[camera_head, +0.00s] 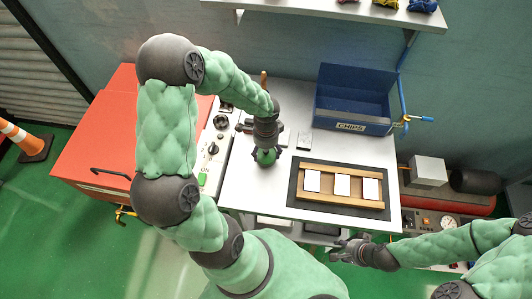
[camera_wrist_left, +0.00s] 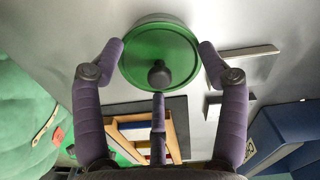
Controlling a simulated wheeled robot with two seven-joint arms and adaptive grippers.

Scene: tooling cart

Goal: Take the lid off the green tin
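The green tin (camera_head: 266,157) stands on the grey worktop, mostly hidden under my left gripper. Its round green lid (camera_wrist_left: 140,70) with a dark knob (camera_wrist_left: 158,74) fills the upper middle of the left wrist view. My left gripper (camera_head: 266,150) is over the tin from above. In the left wrist view its purple fingers (camera_wrist_left: 160,62) come close around the lid's rim; whether they press on it I cannot tell. The lid looks seated on the tin, whose side barely shows. My right gripper (camera_head: 338,250) is open and empty, in front of the worktop's front edge.
A wooden tray (camera_head: 318,171) with white cards lies on a dark mat right of the tin. A blue chips bin (camera_head: 350,127) stands at the back right. A red cabinet with a control panel (camera_head: 213,148) is left of the worktop (camera_head: 240,188). A shelf hangs above.

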